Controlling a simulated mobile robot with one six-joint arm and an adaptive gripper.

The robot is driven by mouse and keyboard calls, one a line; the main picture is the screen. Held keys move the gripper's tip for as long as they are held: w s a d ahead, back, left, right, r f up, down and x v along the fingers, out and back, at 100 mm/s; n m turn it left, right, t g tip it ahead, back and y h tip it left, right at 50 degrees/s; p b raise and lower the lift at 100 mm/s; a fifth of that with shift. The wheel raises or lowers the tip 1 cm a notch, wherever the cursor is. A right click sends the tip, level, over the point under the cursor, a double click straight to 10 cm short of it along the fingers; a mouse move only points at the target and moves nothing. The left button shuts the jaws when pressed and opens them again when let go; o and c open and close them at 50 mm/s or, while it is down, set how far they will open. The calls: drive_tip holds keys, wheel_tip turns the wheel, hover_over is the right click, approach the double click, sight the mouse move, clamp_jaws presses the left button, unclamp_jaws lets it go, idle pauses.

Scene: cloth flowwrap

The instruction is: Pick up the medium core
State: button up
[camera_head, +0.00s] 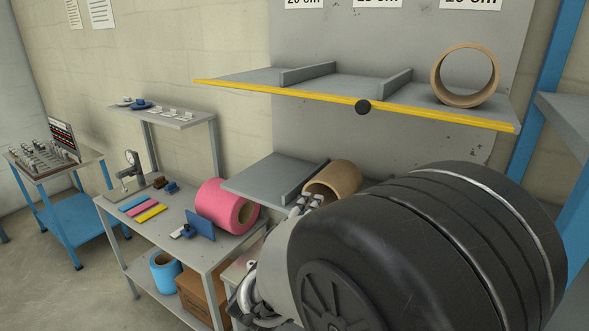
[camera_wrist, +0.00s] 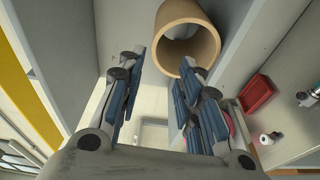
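A tan cardboard core (camera_head: 338,177) lies on its side on the lower shelf in the head view, partly hidden by my arm. In the wrist view a tan core (camera_wrist: 212,42) shows its open end just beyond my fingertips. In the head view my fingertips (camera_head: 308,202) are just in front of the lower core. Another tan core (camera_head: 440,75) lies on the upper shelf at the right.
The upper shelf (camera_head: 240,86) has a yellow edge and low grey dividers. A divider (camera_head: 305,184) stands just left of the lower core. A bench at the left holds a pink roll (camera_head: 213,200) and coloured strips. A red bin (camera_wrist: 257,93) shows at right in the wrist view.

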drive_tip(key=b, duration=0.1)
approach(331, 173)
drive_tip(key=shift+h, duration=0.3)
drive_tip(key=x, duration=0.2)
drive_tip(key=f+x, duration=0.1)
drive_tip(key=x, duration=0.1)
drive_tip(key=shift+w+d, duration=0.15)
drive_tip(key=b+x, duration=0.1)
drive_tip(key=x, duration=0.4)
drive_tip(key=shift+w+r, duration=0.1)
drive_tip(key=shift+w, duration=0.15)
drive_tip(key=shift+c, duration=0.2)
clamp_jaws()
drive_tip(key=shift+r, duration=0.1)
